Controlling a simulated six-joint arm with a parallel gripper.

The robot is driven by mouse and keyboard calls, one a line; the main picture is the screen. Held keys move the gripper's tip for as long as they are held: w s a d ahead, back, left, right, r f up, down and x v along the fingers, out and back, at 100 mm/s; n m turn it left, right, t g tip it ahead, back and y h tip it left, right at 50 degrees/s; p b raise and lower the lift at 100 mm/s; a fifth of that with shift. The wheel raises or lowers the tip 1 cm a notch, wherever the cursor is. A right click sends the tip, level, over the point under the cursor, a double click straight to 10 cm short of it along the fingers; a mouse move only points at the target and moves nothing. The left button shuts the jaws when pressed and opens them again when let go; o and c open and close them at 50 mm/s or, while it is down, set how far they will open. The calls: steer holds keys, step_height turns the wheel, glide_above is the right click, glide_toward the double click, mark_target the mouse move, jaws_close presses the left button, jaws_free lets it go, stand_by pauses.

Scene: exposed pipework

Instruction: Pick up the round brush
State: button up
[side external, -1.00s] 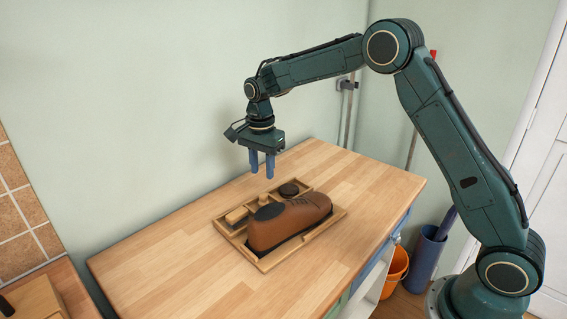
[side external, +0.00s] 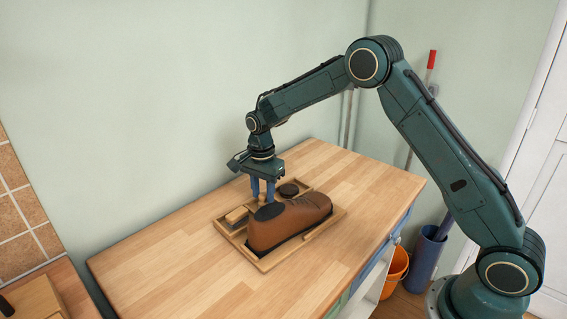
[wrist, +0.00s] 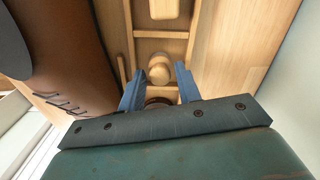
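The round brush (wrist: 159,70) shows in the wrist view as a pale wooden knob in a middle compartment of the wooden tray (side external: 262,264). My gripper (side external: 263,196) points down over that compartment. Its two blue fingers (wrist: 159,72) are apart, one on each side of the knob in the wrist view, with a gap on both sides. I cannot tell how far the fingertips are above the brush. In the side view the fingers and the shoe hide the brush.
A brown shoe (side external: 292,222) fills the near side of the tray, close beside the fingers. A wooden-backed brush (side external: 236,215) lies in the left compartment and a dark round tin (side external: 289,190) in the right one. The wooden worktop (side external: 180,255) around the tray is clear.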

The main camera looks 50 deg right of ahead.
steer(key=shift+f, duration=1)
steer(key=shift+c, duration=0.2)
steer(key=c, duration=0.6)
